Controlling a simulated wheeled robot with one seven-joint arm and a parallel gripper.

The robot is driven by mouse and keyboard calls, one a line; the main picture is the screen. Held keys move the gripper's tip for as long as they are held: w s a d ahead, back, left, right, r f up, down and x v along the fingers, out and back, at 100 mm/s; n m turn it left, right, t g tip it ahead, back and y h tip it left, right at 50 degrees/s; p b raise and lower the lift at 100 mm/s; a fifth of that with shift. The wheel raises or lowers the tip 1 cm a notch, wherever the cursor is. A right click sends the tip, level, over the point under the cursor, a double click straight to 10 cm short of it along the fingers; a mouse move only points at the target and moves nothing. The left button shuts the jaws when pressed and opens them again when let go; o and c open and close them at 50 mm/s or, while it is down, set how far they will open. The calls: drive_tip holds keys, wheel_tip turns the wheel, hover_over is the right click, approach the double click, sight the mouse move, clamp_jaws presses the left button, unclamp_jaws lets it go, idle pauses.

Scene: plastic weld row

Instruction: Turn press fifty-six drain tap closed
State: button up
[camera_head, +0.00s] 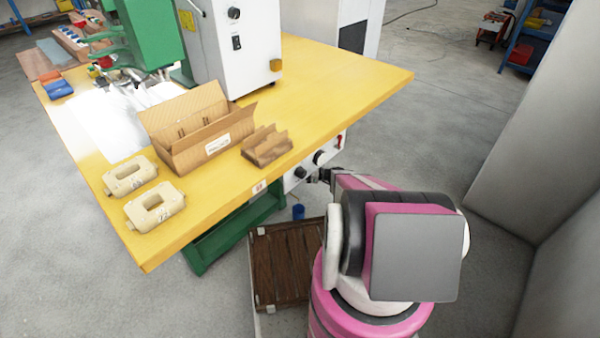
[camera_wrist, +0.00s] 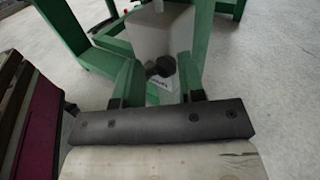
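In the wrist view a round black knob (camera_wrist: 160,68), which may be the drain tap, is on the lower part of a pale grey housing (camera_wrist: 160,35). My gripper (camera_wrist: 160,84) is open, with one finger on each side of the knob in the picture. I cannot tell whether the fingers touch it. In the head view my gripper (camera_head: 322,175) is beside the table's front edge, near a white panel (camera_head: 293,183) with dark knobs (camera_head: 319,157) under the tabletop. My arm hides part of this area. I cannot read the tap's position.
A yellow table (camera_head: 340,85) holds a white machine (camera_head: 235,50), an open cardboard box (camera_head: 190,130) and two beige blocks (camera_head: 155,207). A blue cup (camera_head: 298,211) is below the panel. A brown slatted platform (camera_head: 285,265) lies on the floor. Grey panels stand at right.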

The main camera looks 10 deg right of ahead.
drive_tip(key=shift+a+r+n+h, duration=0.2)
drive_tip(key=shift+n+h, duration=0.2)
drive_tip(key=shift+n, duration=0.2)
drive_tip(key=o, duration=0.9)
drive_tip(key=shift+d, duration=0.1)
drive_tip(key=v, duration=1)
drive_tip(key=shift+s+d, duration=0.1)
drive_tip(key=shift+d, duration=0.25)
